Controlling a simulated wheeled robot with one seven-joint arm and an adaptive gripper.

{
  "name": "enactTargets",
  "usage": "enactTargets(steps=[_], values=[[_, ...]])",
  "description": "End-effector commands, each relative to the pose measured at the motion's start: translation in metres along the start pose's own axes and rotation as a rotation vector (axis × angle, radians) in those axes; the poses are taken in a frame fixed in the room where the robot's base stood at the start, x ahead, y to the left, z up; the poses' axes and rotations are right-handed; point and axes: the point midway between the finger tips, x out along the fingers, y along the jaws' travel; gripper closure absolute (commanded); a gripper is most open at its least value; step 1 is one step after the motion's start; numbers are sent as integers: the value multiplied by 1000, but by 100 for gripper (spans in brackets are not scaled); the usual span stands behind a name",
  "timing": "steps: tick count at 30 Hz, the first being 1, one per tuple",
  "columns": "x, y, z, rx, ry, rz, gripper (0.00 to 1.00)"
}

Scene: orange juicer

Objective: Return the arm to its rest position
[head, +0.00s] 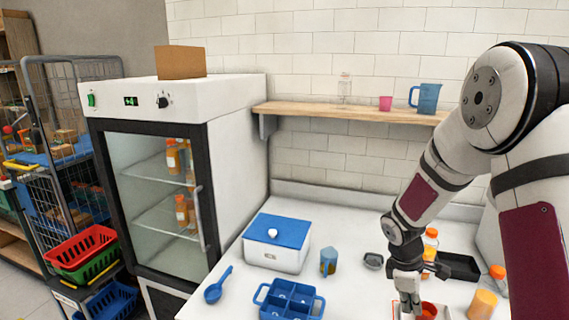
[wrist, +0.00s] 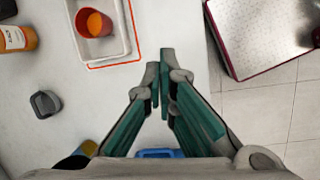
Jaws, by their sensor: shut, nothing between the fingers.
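My gripper (head: 409,302) is low over the right front of the white counter in the head view, at the end of my bent arm. In the wrist view my gripper (wrist: 164,82) has its green-padded fingers close together at the tips, shut and empty. An orange cup (wrist: 97,24) stands in a white tray (wrist: 124,42) at the top left of the wrist view, apart from the fingertips. The cup (head: 428,310) is also in the head view, just right of my gripper, which hides part of the tray.
A blue-lidded white box (head: 278,240), a blue divided tray (head: 290,300) and orange-capped bottles (head: 431,238) stand on the counter. A wooden shelf (head: 300,108) runs along the wall behind. A glass-door fridge (head: 160,190) is at left. Floor (wrist: 265,115) shows beyond the counter edge.

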Motion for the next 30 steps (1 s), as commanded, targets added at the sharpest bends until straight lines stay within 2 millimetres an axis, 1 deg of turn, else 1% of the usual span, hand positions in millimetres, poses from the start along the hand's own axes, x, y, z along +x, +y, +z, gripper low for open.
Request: enactTargets(steps=[1, 5, 6, 8, 9, 11, 12, 14, 18, 23, 24, 30], values=[[-14, 0, 2, 30, 8, 14, 100], [-53, -5, 10, 126, 30, 42, 100], [-68, -8, 13, 165, 41, 53, 100], [-91, -14, 19, 227, 60, 69, 100], [-106, -19, 22, 270, 75, 78, 100], [-127, -28, 27, 332, 98, 90, 100], [-140, -34, 31, 373, 114, 98, 100], [-159, -44, 36, 435, 140, 107, 100], [-199, -72, 48, 572, 209, 121, 100], [-236, -108, 60, 723, 300, 122, 100], [-244, -118, 63, 759, 323, 120, 100], [-275, -167, 76, 930, 452, 93, 100]])
